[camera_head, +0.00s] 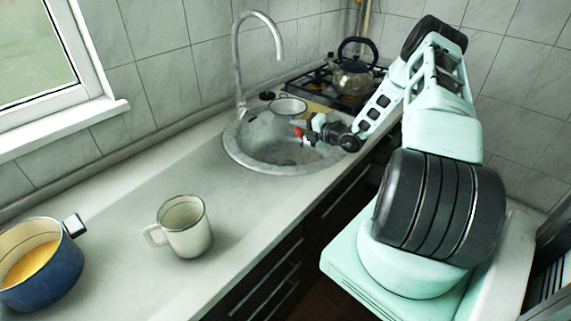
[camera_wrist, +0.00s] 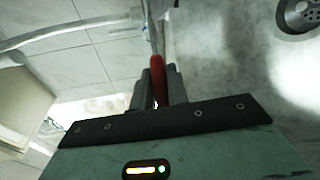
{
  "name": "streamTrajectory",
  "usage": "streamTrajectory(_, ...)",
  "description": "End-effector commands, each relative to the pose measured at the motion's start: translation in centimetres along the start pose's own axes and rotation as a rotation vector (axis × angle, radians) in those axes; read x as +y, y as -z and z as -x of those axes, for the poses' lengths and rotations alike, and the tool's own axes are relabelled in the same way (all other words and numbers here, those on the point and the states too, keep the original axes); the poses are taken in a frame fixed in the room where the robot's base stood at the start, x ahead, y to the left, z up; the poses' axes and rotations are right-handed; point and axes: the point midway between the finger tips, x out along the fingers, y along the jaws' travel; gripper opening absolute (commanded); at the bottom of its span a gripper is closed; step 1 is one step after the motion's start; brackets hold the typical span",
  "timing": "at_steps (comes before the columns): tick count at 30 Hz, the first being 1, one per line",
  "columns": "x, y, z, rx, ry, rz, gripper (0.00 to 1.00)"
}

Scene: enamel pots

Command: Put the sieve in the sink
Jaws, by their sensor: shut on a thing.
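My gripper (camera_head: 307,131) is low over the sink (camera_head: 262,145), inside its rim in the head view. The sieve's red handle (camera_wrist: 157,68) is clamped between my fingers (camera_wrist: 158,88) in the wrist view. A thin piece runs on from the handle to the top edge of that view. A small red part of the sieve (camera_head: 297,130) shows at my fingertips in the head view. A round light-rimmed thing (camera_head: 288,105) is at the sink's back edge; I cannot tell whether it is the sieve's bowl. The drain (camera_wrist: 298,13) shows at upper right.
The tap (camera_head: 240,65) rises behind the sink. A kettle (camera_head: 352,78) stands on the hob (camera_head: 318,85) beyond. A pale mug (camera_head: 185,228) and a blue pot (camera_head: 42,275) with yellow contents stand on the near counter (camera_head: 120,210). Counter between mug and sink is clear.

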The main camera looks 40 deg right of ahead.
Motion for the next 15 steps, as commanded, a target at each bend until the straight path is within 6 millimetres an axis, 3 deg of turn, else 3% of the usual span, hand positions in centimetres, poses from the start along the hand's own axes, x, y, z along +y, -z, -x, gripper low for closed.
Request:
streamTrajectory(8,-0.11,-0.01,-0.03,0.000,-0.001,0.001,0.00)
streamTrajectory(9,-0.11,-0.01,-0.03,0.000,0.000,0.001,0.27)
streamTrajectory(11,-0.11,-0.01,-0.03,0.000,0.000,0.001,0.41)
streamTrajectory(15,-0.11,-0.01,-0.02,0.000,0.000,0.001,0.41)
